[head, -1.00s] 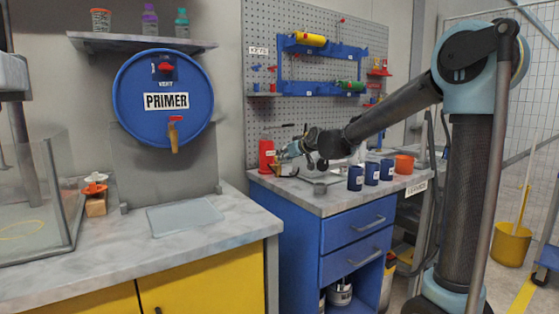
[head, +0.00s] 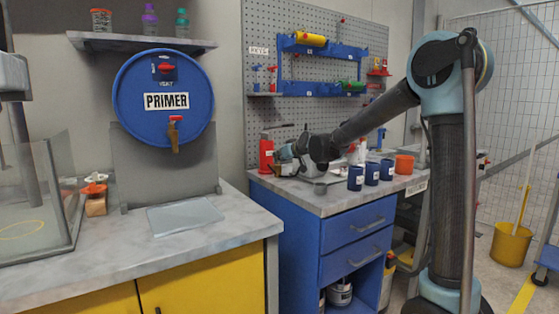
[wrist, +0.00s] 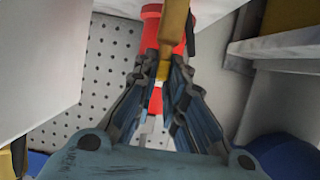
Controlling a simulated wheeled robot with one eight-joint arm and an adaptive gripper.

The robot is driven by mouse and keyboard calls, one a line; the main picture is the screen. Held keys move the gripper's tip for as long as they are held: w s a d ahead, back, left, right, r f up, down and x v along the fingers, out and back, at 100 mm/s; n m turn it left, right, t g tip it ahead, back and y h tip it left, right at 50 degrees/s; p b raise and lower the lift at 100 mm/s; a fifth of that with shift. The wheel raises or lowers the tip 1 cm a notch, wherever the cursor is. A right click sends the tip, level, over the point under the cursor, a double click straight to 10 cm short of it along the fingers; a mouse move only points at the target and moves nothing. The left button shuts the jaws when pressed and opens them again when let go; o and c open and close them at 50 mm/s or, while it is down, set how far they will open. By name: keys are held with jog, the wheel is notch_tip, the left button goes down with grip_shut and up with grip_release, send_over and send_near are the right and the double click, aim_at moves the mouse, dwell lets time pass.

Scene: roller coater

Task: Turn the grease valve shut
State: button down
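A red canister (head: 266,154) stands at the back left of the blue cabinet's top, by the pegboard. In the wrist view a red body (wrist: 158,30) shows at the top with a brass-coloured bar (wrist: 175,28) in front of it. A dark short piece (wrist: 190,36) sits beside the bar. My gripper (wrist: 165,62) has its fingertips on either side of the bar's lower end. Whether the fingers touch or squeeze it I cannot tell. In the head view my gripper (head: 284,152) is just right of the red canister, low over the counter. I cannot make out a valve label.
A blue PRIMER drum (head: 140,108) with a brass tap hangs at left. The pegboard (head: 270,45) and blue rack (head: 325,88) rise behind.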

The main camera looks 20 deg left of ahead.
jog(key=shift+w+d, duration=0.1)
jog(key=shift+d, duration=0.05)
dwell(1.0)
jog(key=shift+a+m+t+h, duration=0.15)
jog(key=shift+m+t+h, duration=0.55)
jog(key=shift+m+h, duration=0.2)
jog(key=shift+a+m+t+h, duration=0.1)
jog(key=shift+m+t+h, duration=0.6)
jog(key=shift+m+h, duration=0.2)
jog(key=shift+s, duration=0.2)
jog(key=m+h, duration=0.1)
jog(key=h, duration=0.1)
jog(key=m+t+h, duration=0.1)
jog(key=m, duration=0.1)
jog(key=a+m+h, duration=0.1)
jog(key=m+h, duration=0.1)
jog(key=shift+t+h, duration=0.3)
jog(key=shift+t, duration=0.1)
jog(key=m+h, duration=0.4)
jog(key=h, duration=0.1)
jog(key=shift+a+m+g, duration=0.2)
jog(key=shift+m+g, duration=0.2)
jog(key=shift+w+a+m+g+h, duration=0.1)
jog(key=shift+m+g+h, duration=0.5)
jog(key=shift+m+h, duration=0.4)
jog(key=shift+a+m+g+h, duration=0.1)
jog(key=shift+m+g+h, duration=0.5)
jog(key=shift+m+h, duration=0.4)
jog(key=shift+h, duration=0.3)
